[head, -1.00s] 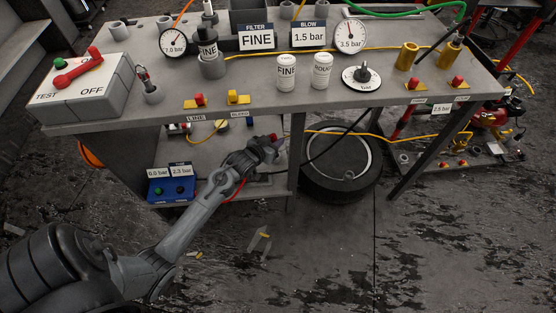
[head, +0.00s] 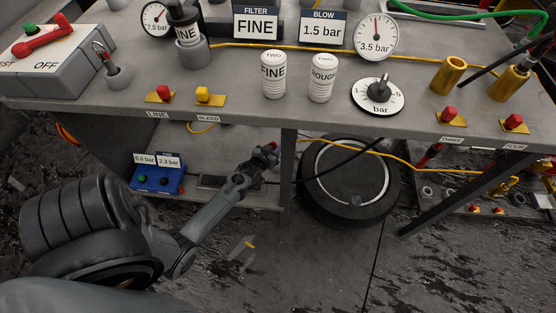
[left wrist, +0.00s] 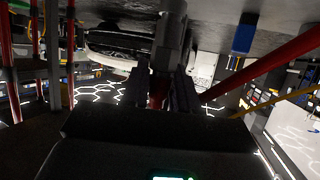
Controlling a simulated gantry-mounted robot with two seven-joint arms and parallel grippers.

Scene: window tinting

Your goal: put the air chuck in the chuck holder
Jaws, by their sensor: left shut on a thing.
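My left gripper (head: 268,158) is under the bench top, beside the bench leg and left of the tyre. It is shut on a small dark thing with a red part, which looks like the air chuck; the fingers hide most of it. A black hose (head: 318,177) runs right from near the gripper, across the tyre. In the left wrist view, the dark fingers (left wrist: 172,92) close around a grey shaft with red between them. I cannot tell for sure which fitting is the chuck holder. My right gripper is out of view.
The bench (head: 340,118) carries gauges, white canisters, a dial (head: 379,92) and brass cups (head: 449,74). Its front edge overhangs my gripper. A tyre (head: 325,215) lies right of the leg. A blue box (head: 157,179) sits on the lower shelf. The floor in front is mostly clear.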

